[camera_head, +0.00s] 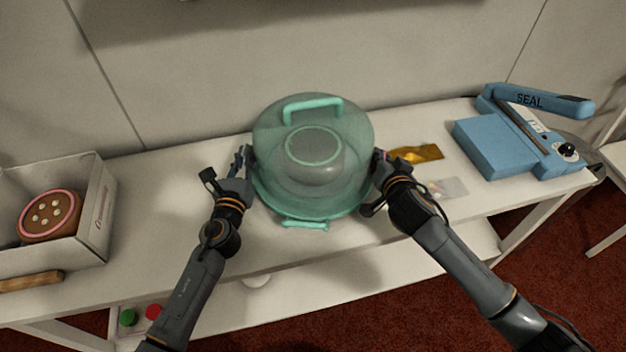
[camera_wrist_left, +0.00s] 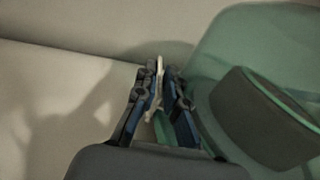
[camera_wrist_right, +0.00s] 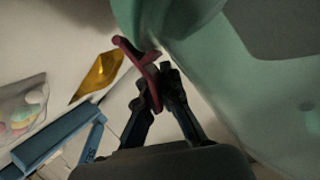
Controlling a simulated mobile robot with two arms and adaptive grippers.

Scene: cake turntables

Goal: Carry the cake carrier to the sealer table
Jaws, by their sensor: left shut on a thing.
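The cake carrier (camera_head: 268,157) is a round, see-through teal dome with a handle on top and a tab at its front. A grey round cake with a green rim shows inside. It is at the middle of the long white table; I cannot tell if it is lifted clear. My left gripper (camera_head: 244,158) is at its left side, shut on a thin pale-and-green piece at the carrier's edge, seen in the left wrist view (camera_wrist_left: 158,95). My right gripper (camera_head: 377,168) is at its right side. In the right wrist view its fingers (camera_wrist_right: 156,80) meet a dark red piece; their grip is unclear.
A blue sealer (camera_head: 495,148) marked SEAL stands at the table's right end. A gold pouch (camera_head: 418,153) and a clear bag (camera_head: 446,188) lie between it and the carrier. A white box (camera_head: 92,217) with a pink-rimmed brown cake is at the left. A wall stands behind.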

